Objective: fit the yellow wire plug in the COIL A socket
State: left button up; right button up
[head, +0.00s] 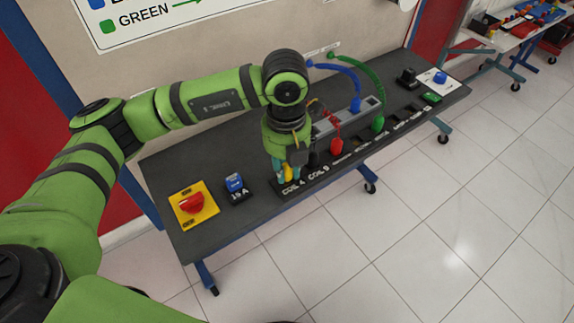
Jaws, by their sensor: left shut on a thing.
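My left gripper (285,172) comes down from above at the near-left end of the black socket strip, just behind the "COIL A" label (292,188). It is shut on the yellow wire plug (288,171), of which only a small yellow patch shows between the fingers. The COIL A socket itself is hidden by the gripper, so I cannot tell whether the plug is in it or just above it. My right gripper is not in view.
A red plug (336,145), a green plug (377,124) and a blue plug (355,104) stand to the right. A red knob on a yellow plate (208,210) and a blue fuse (234,182) lie left on the dark bench (160,170). Bare bench lies between.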

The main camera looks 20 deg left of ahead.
pick_arm(q)
jog(key=shift+f+b, duration=0.4)
jog(key=shift+f, duration=0.1)
jog(key=o, duration=0.7)
jog(key=shift+r, duration=0.1)
jog(key=shift+r+p, duration=1.6)
jog(key=shift+r, duration=1.15)
jog(key=shift+r+p, duration=0.6)
jog(key=shift+r, duration=0.5)
jog(key=o, duration=0.5)
jog(key=shift+f, duration=0.1)
jog(key=shift+o, duration=0.2)
